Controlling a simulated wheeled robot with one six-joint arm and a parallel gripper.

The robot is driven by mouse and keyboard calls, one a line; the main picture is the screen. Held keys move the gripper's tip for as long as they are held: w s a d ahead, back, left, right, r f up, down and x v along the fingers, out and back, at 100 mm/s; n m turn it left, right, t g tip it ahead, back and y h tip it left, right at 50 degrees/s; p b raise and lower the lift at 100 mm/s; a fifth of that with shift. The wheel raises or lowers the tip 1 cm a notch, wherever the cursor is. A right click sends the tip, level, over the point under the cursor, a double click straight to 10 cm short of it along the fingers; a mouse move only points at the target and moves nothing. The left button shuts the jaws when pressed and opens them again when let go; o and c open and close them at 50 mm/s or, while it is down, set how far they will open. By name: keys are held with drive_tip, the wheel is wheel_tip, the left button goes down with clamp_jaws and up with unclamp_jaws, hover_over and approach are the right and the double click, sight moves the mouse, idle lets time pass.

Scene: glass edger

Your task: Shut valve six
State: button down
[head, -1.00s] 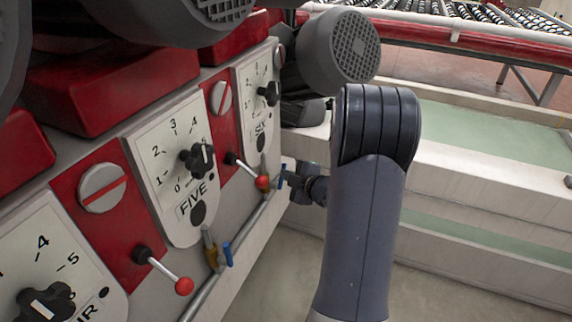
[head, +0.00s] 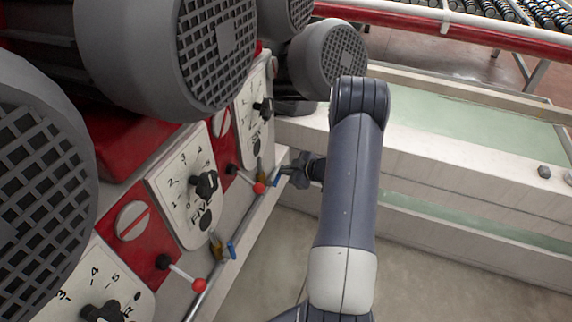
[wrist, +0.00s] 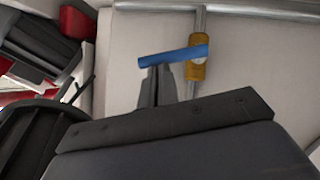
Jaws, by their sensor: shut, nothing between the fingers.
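Valve six has a blue lever handle (wrist: 172,55) and a brass body (wrist: 197,70) on a short grey pipe in the wrist view. The handle sticks out to the left, roughly crosswise to that short pipe. In the head view the blue handle (head: 277,181) is small, below the panel marked SIX (head: 252,112). My gripper (wrist: 160,72) is shut and empty. Its fingertips are at the handle's lower edge, left of the brass body; I cannot tell whether they touch. In the head view my gripper (head: 287,170) is beside the handle, partly hidden by its own wrist.
Valve five (head: 231,250) has a similar blue handle, nearer me below the FIVE panel (head: 185,185). Red-knobbed levers (head: 259,188) and black dials stick out from the panels. Large grey motors (head: 205,50) overhang them. A pale ledge (head: 450,165) runs behind my arm; open floor lies below.

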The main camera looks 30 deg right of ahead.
drive_tip(key=shift+w+d+f+b, duration=0.25)
drive_tip(key=shift+f+b, duration=0.05)
drive_tip(key=shift+f, duration=0.3)
idle(0.4)
